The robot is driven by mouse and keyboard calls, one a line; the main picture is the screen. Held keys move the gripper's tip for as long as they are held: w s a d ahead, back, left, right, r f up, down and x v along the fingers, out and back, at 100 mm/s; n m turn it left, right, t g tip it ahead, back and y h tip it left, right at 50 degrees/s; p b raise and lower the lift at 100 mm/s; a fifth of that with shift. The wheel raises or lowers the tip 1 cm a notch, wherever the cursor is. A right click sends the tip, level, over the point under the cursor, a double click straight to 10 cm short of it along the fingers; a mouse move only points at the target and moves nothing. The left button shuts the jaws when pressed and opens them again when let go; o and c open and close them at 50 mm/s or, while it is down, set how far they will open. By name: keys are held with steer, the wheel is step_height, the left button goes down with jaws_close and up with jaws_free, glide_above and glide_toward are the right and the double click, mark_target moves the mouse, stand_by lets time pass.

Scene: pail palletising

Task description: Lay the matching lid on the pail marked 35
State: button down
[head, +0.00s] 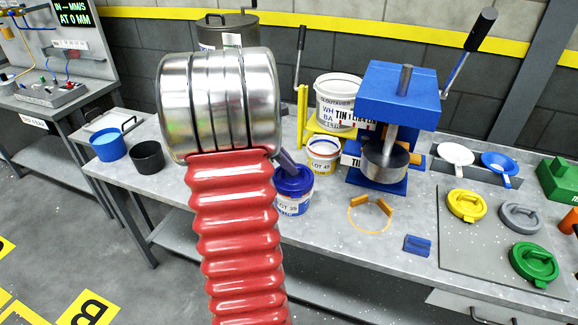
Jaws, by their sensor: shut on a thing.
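The blue pail marked LOT 35 (294,205) stands on the grey bench in the middle of the view, just right of my red arm. A dark blue lid (295,183) is at its top; I cannot tell whether it rests on the rim or is just above it. My gripper (287,164) is mostly hidden behind my metal wrist. Only a grey part of it shows, slanting down to the blue lid, and it is shut on that lid. Yellow (467,205), grey (521,217) and green (534,263) lids lie on a grey mat at the right.
A smaller white and yellow pail (323,156) stands close behind the blue pail. A blue press (396,110) and a large white pail (338,100) stand farther back. An orange ring (370,214) and a blue block (417,245) lie right of the blue pail.

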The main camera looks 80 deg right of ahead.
stand_by(0.3)
steer(key=c, duration=1.8)
jaws_free()
steer(key=shift+o, duration=0.6)
steer(key=o, duration=0.5)
steer(key=shift+r, duration=3.5)
